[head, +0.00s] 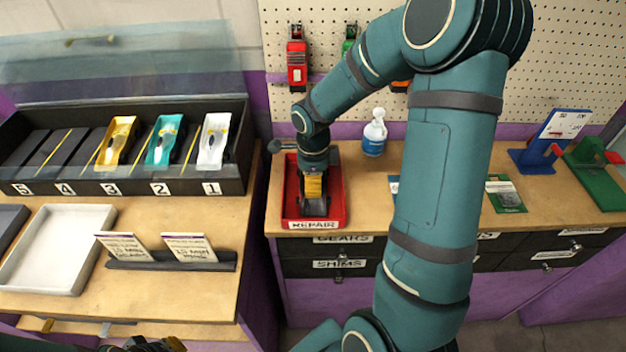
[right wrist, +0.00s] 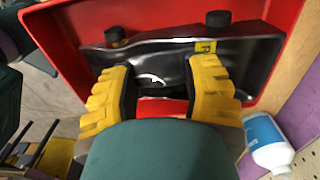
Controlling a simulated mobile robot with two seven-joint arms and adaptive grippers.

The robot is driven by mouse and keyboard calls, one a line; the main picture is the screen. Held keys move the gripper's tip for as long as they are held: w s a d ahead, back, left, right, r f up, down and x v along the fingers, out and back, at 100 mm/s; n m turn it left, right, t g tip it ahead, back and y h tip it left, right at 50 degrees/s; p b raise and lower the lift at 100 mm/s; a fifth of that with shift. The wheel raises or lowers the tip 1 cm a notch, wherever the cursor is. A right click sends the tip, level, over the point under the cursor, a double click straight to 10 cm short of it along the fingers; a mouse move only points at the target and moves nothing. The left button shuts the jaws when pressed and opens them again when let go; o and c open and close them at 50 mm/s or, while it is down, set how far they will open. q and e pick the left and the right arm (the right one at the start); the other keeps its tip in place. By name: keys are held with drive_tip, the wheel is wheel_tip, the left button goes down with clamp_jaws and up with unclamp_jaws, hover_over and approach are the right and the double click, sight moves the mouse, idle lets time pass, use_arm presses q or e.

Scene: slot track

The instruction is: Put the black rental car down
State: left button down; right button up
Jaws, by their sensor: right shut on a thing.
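The black rental car (right wrist: 145,50) is in the red repair tray (head: 283,200), with dark wheels and a yellow mark at one end. My right gripper (right wrist: 162,80) is shut on the car, one yellow finger on each side. In the head view the right gripper (head: 314,188) points down into the tray, and little of the car (head: 316,207) shows below it. I cannot tell whether the car touches the tray floor. My left gripper (head: 150,344) shows only partly at the bottom edge of the head view, and its jaws are unclear.
A spray bottle (head: 374,135) stands right of the tray. At left, a numbered rack (head: 60,188) holds gold, teal and white cars. A white tray (head: 60,286) and a card holder (head: 170,264) lie in front. A gap separates the two benches.

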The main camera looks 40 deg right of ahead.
drive_tip(key=shift+f, duration=0.2)
drive_tip(key=o, duration=1.3)
drive_tip(key=shift+r, duration=0.45)
wheel_tip(320, 180, up, 12)
drive_tip(key=shift+f+p, duration=0.25)
drive_tip(key=shift+p, duration=0.7)
